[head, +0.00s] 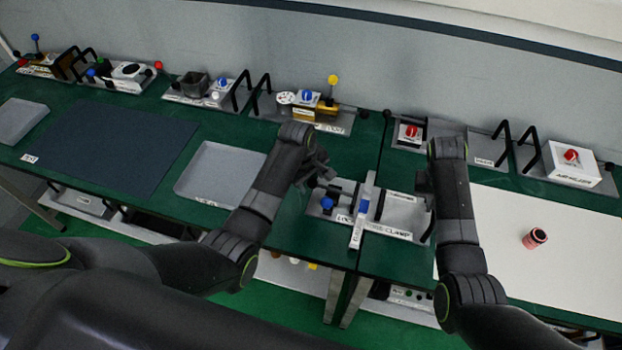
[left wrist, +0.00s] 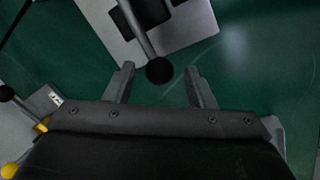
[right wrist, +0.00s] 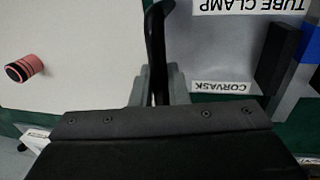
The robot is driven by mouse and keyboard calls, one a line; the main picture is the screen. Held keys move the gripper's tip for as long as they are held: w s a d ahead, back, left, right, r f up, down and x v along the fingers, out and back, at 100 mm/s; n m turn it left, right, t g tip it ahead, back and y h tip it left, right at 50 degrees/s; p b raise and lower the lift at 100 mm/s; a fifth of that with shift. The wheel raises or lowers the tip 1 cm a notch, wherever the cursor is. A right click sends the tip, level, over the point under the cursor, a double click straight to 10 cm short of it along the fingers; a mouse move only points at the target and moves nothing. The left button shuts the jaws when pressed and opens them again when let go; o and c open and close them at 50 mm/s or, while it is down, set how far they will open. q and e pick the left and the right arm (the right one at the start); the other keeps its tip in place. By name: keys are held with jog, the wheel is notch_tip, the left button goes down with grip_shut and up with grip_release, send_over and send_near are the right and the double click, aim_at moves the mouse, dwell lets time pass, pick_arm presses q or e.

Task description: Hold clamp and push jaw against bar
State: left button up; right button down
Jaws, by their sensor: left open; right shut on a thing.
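The tube clamp (head: 398,216) is a grey plate with labels at the front edge of the green bench. A pale bar (head: 362,212) with a blue patch lies across it. A blue knob (head: 327,203) sits on its left part. My right gripper (head: 424,188) is shut on the black handle (right wrist: 157,35) at the clamp's right end. My left gripper (head: 322,172) is open over the clamp's left end. In the left wrist view, a lever's black ball (left wrist: 159,70) lies between its spread fingers; contact is not visible. The jaw cannot be made out clearly.
A pink-and-black cylinder (head: 535,238) lies on the white mat (head: 490,240) at right. A grey tray (head: 222,172) and dark mat (head: 110,140) lie at left. Several fixtures with knobs and handles, including one with a yellow ball (head: 333,79), line the back.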

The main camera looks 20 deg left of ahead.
pick_arm(q)
jog(key=shift+f, duration=0.3)
jog(key=shift+c, duration=0.4)
grip_shut()
jog(key=shift+d, duration=1.5)
pick_arm(e)
jog(key=shift+a, duration=0.15)
pick_arm(q)
jog(key=shift+d, duration=0.3)
jog(key=shift+o, duration=0.4)
grip_release()
jog(key=shift+a, duration=0.1)
